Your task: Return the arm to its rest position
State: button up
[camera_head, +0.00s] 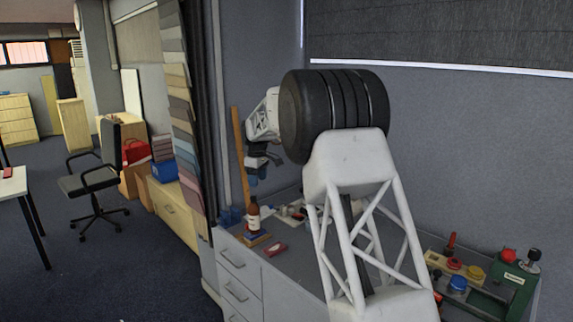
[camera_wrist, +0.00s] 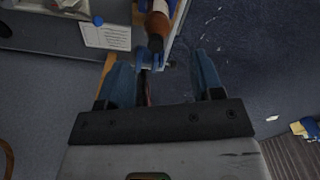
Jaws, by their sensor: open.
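My gripper (camera_head: 257,174) is raised above the left end of the grey counter (camera_head: 290,268) in the head view, pointing down. Its two blue fingers stand apart in the wrist view (camera_wrist: 165,78), and nothing shows held between them. My white lattice arm and a dark ribbed joint fill the middle of the head view. A brown bottle (camera_head: 253,216) with a pale label stands upright below the gripper, apart from it. The bottle also shows beyond the fingers in the wrist view (camera_wrist: 158,24).
A dark red item (camera_head: 276,249) lies near the counter's front edge. Blue cups (camera_head: 231,216) stand at its left end. A green toolbox (camera_head: 510,290) and colored knobbed parts (camera_head: 456,268) sit at the right. A wooden strip (camera_head: 239,160) leans behind the gripper. A chair (camera_head: 95,180) stands left.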

jog(key=s+d+r+m, duration=0.2)
jog(key=s+d+r, duration=0.4)
jog(key=s, duration=0.5)
jog(key=s+d+r+m+t, duration=0.1)
jog(key=s+d+r+m, duration=0.2)
jog(key=s+d, duration=0.65)
jog(key=s+d+r+m, duration=0.2)
jog(key=s+d+r, duration=0.3)
jog(key=s, duration=0.7)
jog(key=s+d+f+m, duration=0.2)
jog(key=s+d+f, duration=0.1)
jog(key=s, duration=0.9)
jog(key=s+d+f+m+t, duration=0.1)
jog(key=s+d+f+m, duration=0.1)
jog(key=s, duration=1)
jog(key=s+d+f+m, duration=0.2)
jog(key=s+d+f, duration=0.3)
jog(key=s, duration=0.7)
jog(key=shift+s+d+m, duration=0.15)
jog(key=shift+s+m, duration=0.25)
